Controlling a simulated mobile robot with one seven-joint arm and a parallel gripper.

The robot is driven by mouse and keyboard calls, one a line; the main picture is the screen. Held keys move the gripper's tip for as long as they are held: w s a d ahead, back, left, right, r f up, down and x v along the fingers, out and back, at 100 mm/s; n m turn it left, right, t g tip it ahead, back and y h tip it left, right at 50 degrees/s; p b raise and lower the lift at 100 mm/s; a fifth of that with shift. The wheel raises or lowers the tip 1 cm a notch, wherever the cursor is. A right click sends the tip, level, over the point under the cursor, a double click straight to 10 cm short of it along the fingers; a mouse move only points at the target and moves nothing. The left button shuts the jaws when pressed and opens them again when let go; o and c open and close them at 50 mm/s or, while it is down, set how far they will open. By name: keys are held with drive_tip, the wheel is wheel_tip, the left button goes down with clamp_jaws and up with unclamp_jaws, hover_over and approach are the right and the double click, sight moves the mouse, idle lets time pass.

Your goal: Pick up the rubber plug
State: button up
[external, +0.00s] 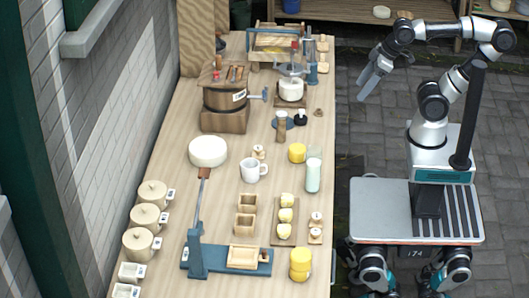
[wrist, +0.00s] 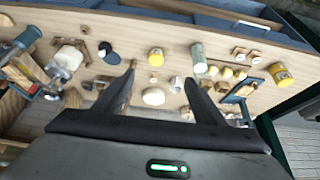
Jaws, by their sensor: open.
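I cannot tell for sure which piece is the rubber plug. A small brown stopper-like piece (external: 318,112) lies near the table's right edge in the external view. A small black piece (external: 300,118) stands just left of it, a dark piece (wrist: 104,47) also showing at upper left in the wrist view. My gripper (external: 364,92) is raised in the air right of the table, apart from both pieces. In the wrist view my gripper (wrist: 159,74) has its two dark fingers spread with nothing held between them.
The long wooden table (external: 225,205) is crowded. A blue disc with a brown post (external: 281,127), a yellow tub (external: 297,153), a glass bottle (external: 314,175) and a white mug (external: 252,170) stand around there. A wooden churn (external: 225,103) is further left. Paved floor is right of the table.

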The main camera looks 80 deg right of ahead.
wheel_tip(320, 180, up, 25)
drive_tip(key=m+g+h+b, duration=0.2)
drive_tip(key=m+b, duration=0.2)
drive_tip(key=b, duration=0.4)
hover_over(302, 111)
drive_tip(key=s+a, duration=0.1)
drive_tip(key=s, duration=0.1)
drive_tip(key=f, duration=4.7)
drive_tip(key=shift+w+f, duration=0.2)
drive_tip(key=shift+f, duration=0.05)
drive_tip(key=shift+t, duration=0.3)
drive_tip(key=shift+s+b+x, duration=0.15)
drive_tip(key=shift+b+x, duration=0.15)
drive_tip(key=shift+x, duration=1.25)
drive_tip(key=shift+s+b+x, duration=0.1)
drive_tip(key=shift+b+x, duration=0.2)
drive_tip(key=shift+x, duration=1.25)
drive_tip(key=shift+d, duration=0.1)
drive_tip(key=c, duration=1.1)
